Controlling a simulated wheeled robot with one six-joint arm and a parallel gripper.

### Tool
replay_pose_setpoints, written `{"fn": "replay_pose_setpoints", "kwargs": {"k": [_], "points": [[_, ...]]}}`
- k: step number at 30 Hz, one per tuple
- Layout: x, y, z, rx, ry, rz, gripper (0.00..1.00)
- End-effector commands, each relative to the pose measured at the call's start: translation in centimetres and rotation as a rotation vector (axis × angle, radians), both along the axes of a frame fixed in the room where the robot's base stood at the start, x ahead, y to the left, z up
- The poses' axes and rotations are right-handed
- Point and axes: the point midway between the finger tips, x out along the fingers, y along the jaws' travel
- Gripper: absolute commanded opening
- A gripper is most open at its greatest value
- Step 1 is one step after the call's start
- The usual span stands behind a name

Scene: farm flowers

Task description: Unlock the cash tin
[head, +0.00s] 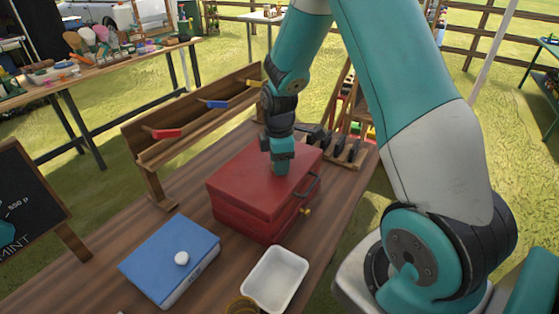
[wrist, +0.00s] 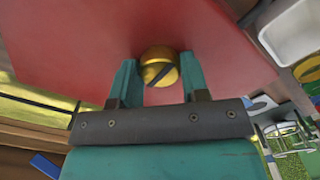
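The closed red cash tin (head: 240,187) stands on the wooden table, with a dark handle (head: 312,187) and a small brass piece (head: 306,211) on its right side. My gripper (head: 283,168) points down at the tin's lid. In the wrist view, the red metal (wrist: 230,45) fills the top. A round brass knob (wrist: 159,68) with a dark diagonal slot lies between the fingertips of my gripper (wrist: 158,78). Both fingers look pressed against its sides. My gripper hides this knob in the head view.
A blue box (head: 165,250) with a white knob lies left of the tin. A white tray (head: 275,279) sits in front. A wooden rack (head: 185,130) with coloured clips stands behind, and dark slotted holders (head: 345,150) stand at the far right.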

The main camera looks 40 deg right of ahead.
Motion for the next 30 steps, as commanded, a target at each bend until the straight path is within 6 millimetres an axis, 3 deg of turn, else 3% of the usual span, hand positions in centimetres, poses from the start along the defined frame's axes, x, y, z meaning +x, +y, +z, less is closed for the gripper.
{"fn": "replay_pose_setpoints", "kwargs": {"k": [14, 30], "points": [[0.01, 0.00, 0.07, 0.000, 0.000, -0.100, 0.18], [0.04, -0.01, 0.11, 0.001, 0.000, -0.574, 0.18]]}}
